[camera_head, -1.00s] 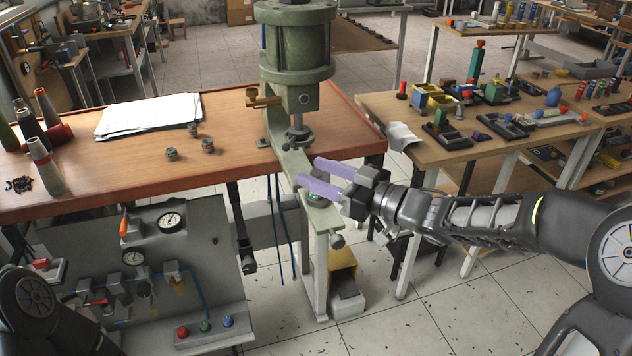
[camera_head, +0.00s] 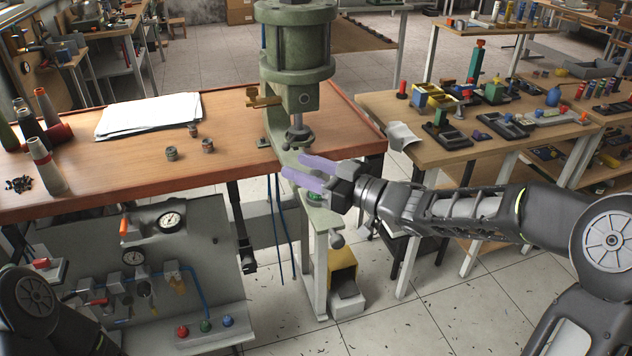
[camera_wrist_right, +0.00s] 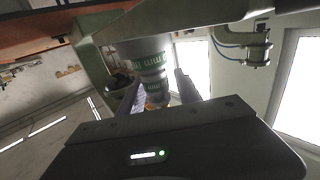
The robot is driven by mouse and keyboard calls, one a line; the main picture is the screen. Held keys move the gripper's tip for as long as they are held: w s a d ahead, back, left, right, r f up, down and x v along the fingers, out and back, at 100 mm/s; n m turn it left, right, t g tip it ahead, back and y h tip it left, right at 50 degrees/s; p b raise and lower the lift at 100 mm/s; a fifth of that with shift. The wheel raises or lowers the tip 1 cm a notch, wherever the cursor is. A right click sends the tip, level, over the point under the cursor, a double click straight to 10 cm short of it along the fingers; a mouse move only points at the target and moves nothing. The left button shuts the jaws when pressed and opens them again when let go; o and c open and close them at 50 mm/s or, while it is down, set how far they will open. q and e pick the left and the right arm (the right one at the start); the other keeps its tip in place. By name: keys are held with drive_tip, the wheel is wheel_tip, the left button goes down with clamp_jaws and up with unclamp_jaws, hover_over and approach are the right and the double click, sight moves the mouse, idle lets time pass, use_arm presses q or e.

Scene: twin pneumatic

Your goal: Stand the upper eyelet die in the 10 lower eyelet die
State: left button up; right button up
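My right gripper (camera_head: 296,167) reaches in from the right above the press's lower arm. Its two purple fingers are spread with a visible gap. A green-topped die (camera_head: 314,196) sits on the press arm just below them, partly hidden by the near finger. In the right wrist view, a grey die with a green marked band (camera_wrist_right: 150,64) and a smaller green-banded piece (camera_wrist_right: 156,88) line up between the fingers; I cannot tell whether they touch. Small dies stand on the wooden table: one at left (camera_head: 171,154), one at right (camera_head: 207,146), one behind (camera_head: 193,130). My left gripper is out of view.
The green press (camera_head: 297,45) stands with its ram above and behind my right gripper. A gauge panel (camera_head: 190,255) stands in front. A parts table (camera_head: 440,150) is at right.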

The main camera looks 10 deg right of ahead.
clamp_jaws()
drive_tip(key=shift+r, duration=0.1)
idle(0.5)
wheel_tip(320, 180, up, 10)
drive_tip(key=p, duration=0.1)
drive_tip(key=shift+p, duration=0.3)
idle(0.5)
